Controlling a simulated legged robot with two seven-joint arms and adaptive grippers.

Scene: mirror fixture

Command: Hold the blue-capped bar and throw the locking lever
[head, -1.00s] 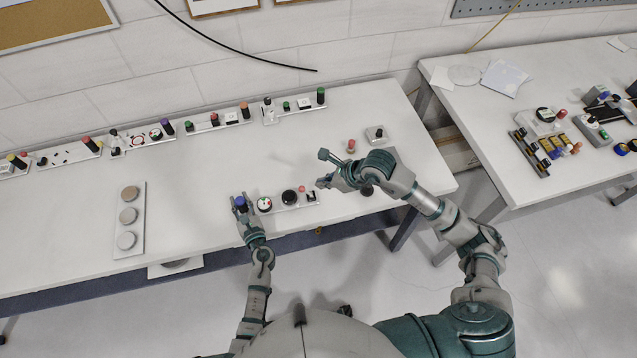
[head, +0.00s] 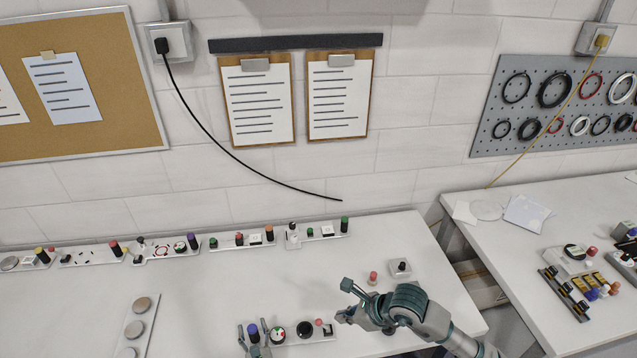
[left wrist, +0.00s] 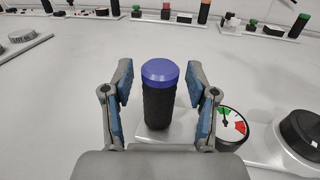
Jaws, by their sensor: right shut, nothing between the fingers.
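The blue-capped bar (head: 253,331), a black ribbed cylinder with a blue top, stands upright at the left end of a pale panel (head: 290,339). It also shows in the left wrist view (left wrist: 159,100). My left gripper (head: 254,345) is open, with one finger on each side of the bar and a gap on both sides. My right gripper (head: 342,317) is shut and empty by the panel's right end. A small white block with a dark toggle (head: 327,331) sits there; I cannot tell whether it is the locking lever.
A red-topped post (head: 373,278) and a toggle switch (head: 400,269) stand behind my right gripper. More panels line the wall. The table middle is clear.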

